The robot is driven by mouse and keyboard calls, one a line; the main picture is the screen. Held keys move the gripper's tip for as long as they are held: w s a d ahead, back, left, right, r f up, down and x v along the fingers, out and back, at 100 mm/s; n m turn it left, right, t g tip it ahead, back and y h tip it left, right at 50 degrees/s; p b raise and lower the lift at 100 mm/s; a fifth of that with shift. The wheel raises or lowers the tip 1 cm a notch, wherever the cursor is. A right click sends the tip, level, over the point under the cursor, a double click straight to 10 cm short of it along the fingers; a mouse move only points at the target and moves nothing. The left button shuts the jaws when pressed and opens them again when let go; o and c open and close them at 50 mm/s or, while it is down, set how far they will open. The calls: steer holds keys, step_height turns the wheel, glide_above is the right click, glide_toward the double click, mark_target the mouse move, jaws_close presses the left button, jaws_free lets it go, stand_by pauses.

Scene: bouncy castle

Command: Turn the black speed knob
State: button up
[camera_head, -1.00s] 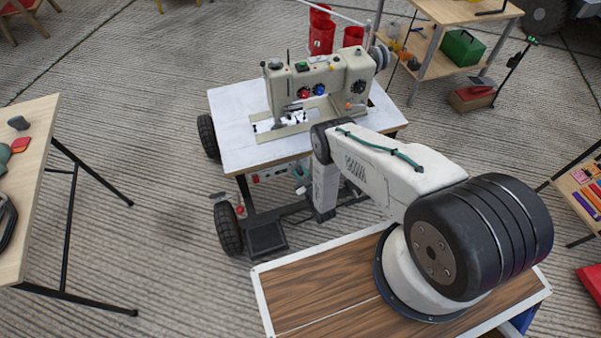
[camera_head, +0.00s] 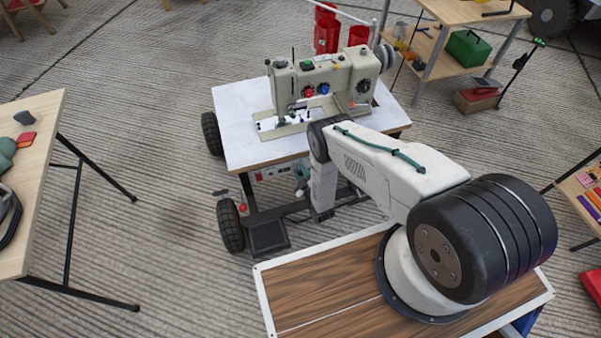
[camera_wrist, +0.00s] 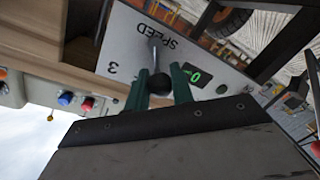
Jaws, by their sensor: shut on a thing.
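The black speed knob (camera_wrist: 159,84) sits on a pale panel (camera_wrist: 125,48) marked SPEED, which appears upside down in the wrist view. A grey pointer or lever stands just above the knob there, with a "3" to its left and a small green-lit display (camera_wrist: 197,77) to its right. My gripper (camera_wrist: 159,82) has its two green fingers on either side of the knob, shut on it. In the head view my gripper (camera_head: 301,172) is small, at the panel under the sewing table's front edge; the knob cannot be made out there.
A sewing machine (camera_head: 322,82) stands on the white-topped wheeled table (camera_head: 240,110) above the panel. A wooden table (camera_head: 35,170) stands at the left, and a shelf with a green box (camera_head: 467,47) at the back right. Floor is free between the left table and the sewing table.

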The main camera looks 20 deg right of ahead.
stand_by(0.3)
steer(key=o, duration=0.9)
steer(key=shift+o, duration=0.2)
steer(key=s, duration=0.7)
steer(key=shift+s+d+r, duration=0.25)
steer(key=shift+s+d, duration=0.1)
steer(key=shift+d, duration=0.05)
